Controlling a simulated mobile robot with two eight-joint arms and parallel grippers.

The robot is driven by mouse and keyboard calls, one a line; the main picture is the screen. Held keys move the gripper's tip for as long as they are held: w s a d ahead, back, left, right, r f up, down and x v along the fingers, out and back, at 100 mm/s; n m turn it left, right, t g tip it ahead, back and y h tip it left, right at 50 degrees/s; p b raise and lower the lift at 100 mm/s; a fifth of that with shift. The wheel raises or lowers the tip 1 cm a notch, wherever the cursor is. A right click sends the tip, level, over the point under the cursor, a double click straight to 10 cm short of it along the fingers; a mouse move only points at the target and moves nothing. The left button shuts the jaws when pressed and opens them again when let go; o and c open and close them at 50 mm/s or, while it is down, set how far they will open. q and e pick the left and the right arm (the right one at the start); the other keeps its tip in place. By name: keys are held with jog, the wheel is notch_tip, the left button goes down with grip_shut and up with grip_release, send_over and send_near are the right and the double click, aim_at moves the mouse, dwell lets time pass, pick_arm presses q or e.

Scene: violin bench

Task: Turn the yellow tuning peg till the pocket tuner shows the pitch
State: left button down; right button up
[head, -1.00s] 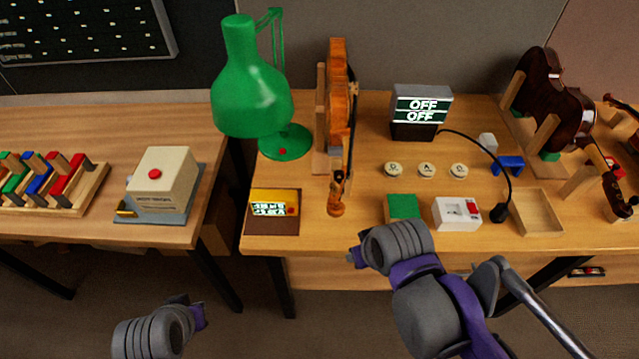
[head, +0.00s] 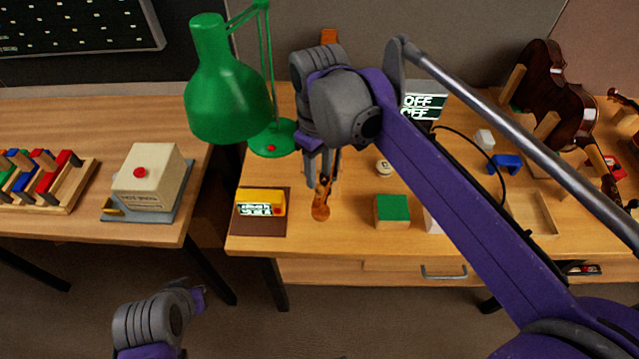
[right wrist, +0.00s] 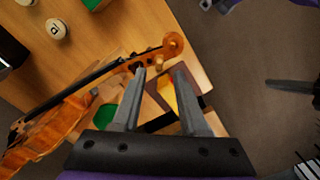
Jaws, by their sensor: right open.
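The violin shows in the head view mostly behind my right arm, with its orange scroll (head: 321,207) toward the front edge of the bench. In the right wrist view its scroll (right wrist: 173,45) and pegbox lie just beyond my fingertips. Contact cannot be told. The yellow pocket tuner (head: 261,196) with a lit display sits left of the scroll; its text is unreadable. My left gripper (head: 191,298) hangs low, its jaws unclear.
A green lamp (head: 222,85) stands left of my right gripper. A green-topped block (head: 391,210) lies right of the scroll, with a tray (head: 531,214) further right. A dark violin (head: 550,80) stands at back right.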

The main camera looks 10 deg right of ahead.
aim_at(319, 187)
notch_tip(319, 187, down, 5)
dwell(0.3)
grip_shut()
